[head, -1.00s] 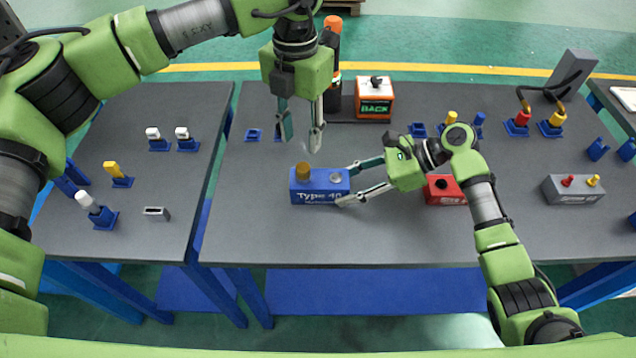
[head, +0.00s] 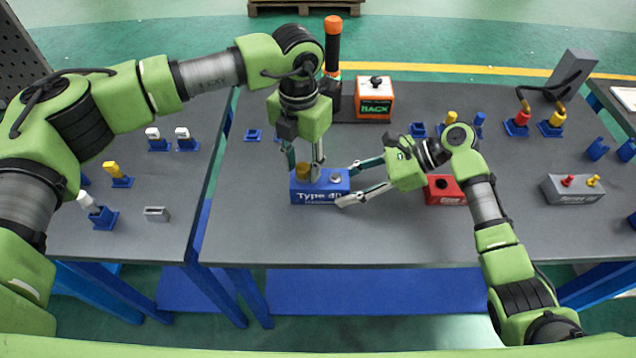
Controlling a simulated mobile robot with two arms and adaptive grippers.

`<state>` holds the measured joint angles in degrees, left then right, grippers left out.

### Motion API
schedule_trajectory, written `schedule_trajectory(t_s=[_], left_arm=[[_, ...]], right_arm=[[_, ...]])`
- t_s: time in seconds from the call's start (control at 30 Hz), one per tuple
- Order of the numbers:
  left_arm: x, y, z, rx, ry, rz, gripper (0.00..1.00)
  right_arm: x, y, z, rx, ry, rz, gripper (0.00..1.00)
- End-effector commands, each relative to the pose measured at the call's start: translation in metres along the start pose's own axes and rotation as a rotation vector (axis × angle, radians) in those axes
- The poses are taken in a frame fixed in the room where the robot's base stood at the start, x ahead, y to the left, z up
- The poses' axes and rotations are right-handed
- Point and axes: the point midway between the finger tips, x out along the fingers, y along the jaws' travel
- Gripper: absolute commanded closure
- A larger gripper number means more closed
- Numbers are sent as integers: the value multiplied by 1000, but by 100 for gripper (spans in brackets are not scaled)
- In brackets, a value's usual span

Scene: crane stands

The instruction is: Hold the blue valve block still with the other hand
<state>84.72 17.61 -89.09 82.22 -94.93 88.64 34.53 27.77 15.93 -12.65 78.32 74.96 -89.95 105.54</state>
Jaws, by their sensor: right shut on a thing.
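The blue valve block (head: 308,194) stands on the middle grey table, with white lettering on its front. A brass-coloured knob (head: 302,172) is on its top left, and a small silver button (head: 336,180) on its top right. My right gripper (head: 348,184) reaches in from the right and is shut on the block, one finger at its back and one at its front right. My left gripper (head: 304,170) points down over the block, open, with its fingers on either side of the knob. A gap seems to show between the fingers and the knob; contact is hard to tell.
A red block (head: 446,190) stands right of my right gripper, and a grey block (head: 573,190) farther right. An orange-and-black box (head: 374,98) stands behind. Several small blue stands are spread around. The table front is clear.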

Motion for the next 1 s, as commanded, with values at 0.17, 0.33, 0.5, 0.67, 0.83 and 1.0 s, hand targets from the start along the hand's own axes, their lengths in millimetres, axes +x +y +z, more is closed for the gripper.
schedule_trajectory(t_s=[0.17, 0.33, 0.5, 0.67, 0.83, 1.0], left_arm=[[0, 0, 0, 0, 0, 0, 74], [0, 0, 0, 0, 0, 0, 100], [-1, 0, 0, 0, 0, 0, 100], [-2, 0, 0, 0, 0, 0, 100], [-3, 0, 0, -5, 0, 0, 100], [-3, 0, 0, -153, -1, -1, 100]], right_arm=[[0, 1, -1, 1, 2, 2, 88], [0, 1, -1, 1, 2, 2, 88], [0, 1, -1, 1, 2, 2, 88], [0, 1, -1, 1, 2, 2, 88], [0, 1, -1, 1, 2, 2, 88], [0, 1, -1, 2, 3, 2, 88]])
